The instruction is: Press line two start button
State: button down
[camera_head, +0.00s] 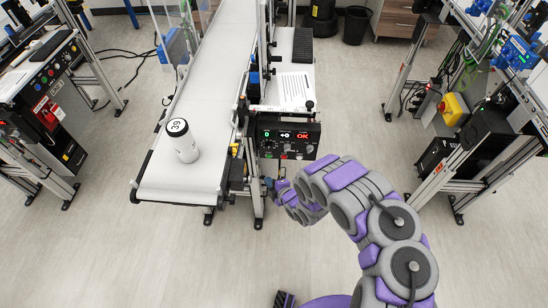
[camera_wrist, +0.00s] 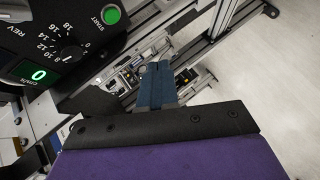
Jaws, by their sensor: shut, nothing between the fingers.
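A dark control box (camera_head: 288,137) with lit readouts, one a red "OK", is mounted on the right side of the middle belt conveyor (camera_head: 212,70). In the wrist view, a round green button (camera_wrist: 111,15) marked START sits at the upper left on a black panel, near a speed dial (camera_wrist: 72,52) and a green "0" cm/s display (camera_wrist: 39,75). My gripper (camera_head: 271,184) is shut and empty, just below the box. Its blue fingers (camera_wrist: 157,72) appear below and right of the button, apart from it. No line number is readable.
Other stations stand left (camera_head: 45,110) and right, the latter with a yellow box and red button (camera_head: 450,108). Floor is clear in front.

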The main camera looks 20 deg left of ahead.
aim_at(269, 157)
jog(key=w+a+b, duration=0.2)
jog(key=w+b, duration=0.1)
jog(key=w, duration=0.5)
jog(key=shift+w+a+f, duration=0.15)
jog(key=shift+a, duration=0.2)
dwell(0.3)
jog(key=shift+a, duration=0.25)
jog(key=shift+d, duration=0.15)
dwell(0.4)
jog(key=shift+b, duration=0.35)
dwell(0.8)
jog(key=shift+w+b, duration=0.3)
jog(key=shift+w, duration=0.05)
